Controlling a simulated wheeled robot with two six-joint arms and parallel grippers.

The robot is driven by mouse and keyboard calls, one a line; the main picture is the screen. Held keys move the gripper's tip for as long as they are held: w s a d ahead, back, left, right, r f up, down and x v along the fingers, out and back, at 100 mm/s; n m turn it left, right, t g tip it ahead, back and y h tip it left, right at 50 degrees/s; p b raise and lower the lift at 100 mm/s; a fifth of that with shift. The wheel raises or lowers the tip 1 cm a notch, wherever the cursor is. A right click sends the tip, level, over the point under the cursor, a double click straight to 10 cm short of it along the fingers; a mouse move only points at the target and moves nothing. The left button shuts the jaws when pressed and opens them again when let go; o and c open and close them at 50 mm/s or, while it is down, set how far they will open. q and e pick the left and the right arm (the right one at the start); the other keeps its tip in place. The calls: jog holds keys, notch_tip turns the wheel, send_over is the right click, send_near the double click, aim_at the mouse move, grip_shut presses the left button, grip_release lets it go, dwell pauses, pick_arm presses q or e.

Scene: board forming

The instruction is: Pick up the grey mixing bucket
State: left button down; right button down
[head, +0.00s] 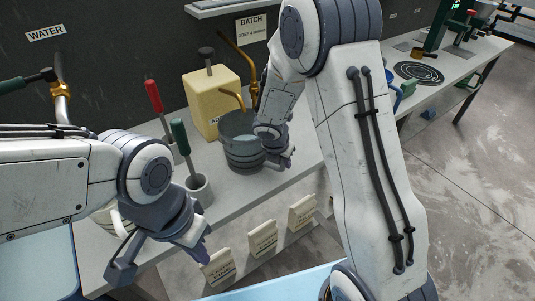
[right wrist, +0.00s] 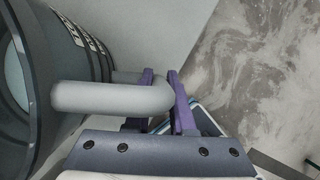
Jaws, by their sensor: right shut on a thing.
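The grey mixing bucket (head: 241,153) stands upright on the workbench in the head view, in front of a yellow container. In the right wrist view the bucket (right wrist: 88,62) fills the left side, and its grey side handle (right wrist: 112,98) reaches between my fingers. My right gripper (head: 287,160) is at the bucket's right side, and in the right wrist view (right wrist: 160,90) its purple fingers are shut on that handle. I cannot tell whether the bucket touches the bench. My left gripper (head: 163,262) is open and empty, near the bench's front edge at the lower left.
The yellow container (head: 211,100) stands behind the bucket. Left of the bucket, a red-handled tool (head: 154,97) and a green-handled tool (head: 180,137) stand in holders. A brass spout (head: 238,62) rises behind. Paper bags (head: 263,240) stand below the front edge. Another bench (head: 450,72) is at right.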

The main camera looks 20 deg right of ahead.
jog(key=shift+w+r, duration=0.1)
jog(key=shift+r, duration=0.15)
